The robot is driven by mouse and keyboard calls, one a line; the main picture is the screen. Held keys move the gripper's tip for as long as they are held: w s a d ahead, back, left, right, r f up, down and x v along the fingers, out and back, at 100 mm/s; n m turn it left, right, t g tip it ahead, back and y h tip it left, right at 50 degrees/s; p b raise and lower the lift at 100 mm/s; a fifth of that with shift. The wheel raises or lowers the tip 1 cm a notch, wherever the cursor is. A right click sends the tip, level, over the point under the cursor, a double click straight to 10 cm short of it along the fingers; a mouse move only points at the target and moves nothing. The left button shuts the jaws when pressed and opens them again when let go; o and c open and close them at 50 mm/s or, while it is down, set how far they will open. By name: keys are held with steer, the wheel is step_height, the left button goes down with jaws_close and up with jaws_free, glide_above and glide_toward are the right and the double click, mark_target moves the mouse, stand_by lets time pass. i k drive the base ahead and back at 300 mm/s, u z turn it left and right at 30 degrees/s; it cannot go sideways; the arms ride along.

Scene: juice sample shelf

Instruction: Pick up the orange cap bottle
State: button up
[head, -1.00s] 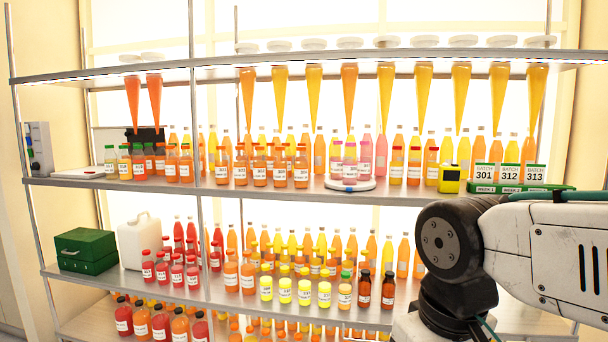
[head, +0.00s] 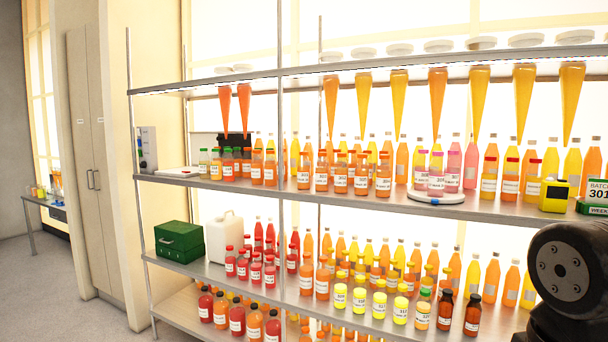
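Several orange bottles with orange caps (head: 304,172) stand in a row on the upper shelf, left of centre in the head view. Another orange bottle with an orange cap (head: 322,278) stands on the middle shelf beside small red bottles. I cannot tell which single bottle the task means. Part of my arm shows at the lower right, apart from the bottles. My gripper is outside the view.
Conical orange and yellow containers (head: 437,105) hang above the upper shelf (head: 330,202). A round white stand (head: 437,196) holds pink bottles. A green box (head: 179,240) and white jug (head: 224,238) stand on the middle shelf. Open floor (head: 60,290) lies at the left.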

mark_target(303, 165)
steer(key=u, duration=1.25)
steer(key=i, duration=3.05)
steer(key=z, duration=3.3)
